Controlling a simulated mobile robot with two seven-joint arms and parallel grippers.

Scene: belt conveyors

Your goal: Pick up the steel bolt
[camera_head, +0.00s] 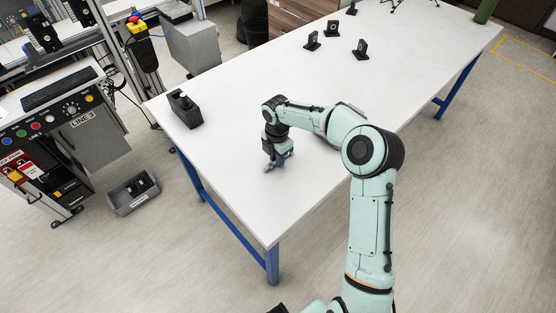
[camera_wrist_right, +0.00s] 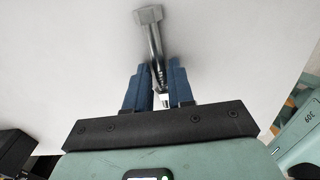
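The steel bolt (camera_wrist_right: 154,42) shows in the right wrist view, its head pointing up the picture and its shank running down between the blue fingers. My right gripper (camera_wrist_right: 160,75) has its fingers close together along both sides of the shank and looks shut on it. In the head view my right gripper (camera_head: 272,163) points down at the white table's near part, with a small grey piece of the bolt (camera_head: 267,169) showing at its fingertips. I cannot tell whether the bolt still touches the table. My left gripper is not in view.
The white table (camera_head: 230,110) is mostly clear around the gripper. A black block-like holder (camera_head: 185,110) stands at its left edge. Several small black stands (camera_head: 360,48) are farther back. A control console (camera_head: 62,115) and a grey bin (camera_head: 133,192) are left of the table.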

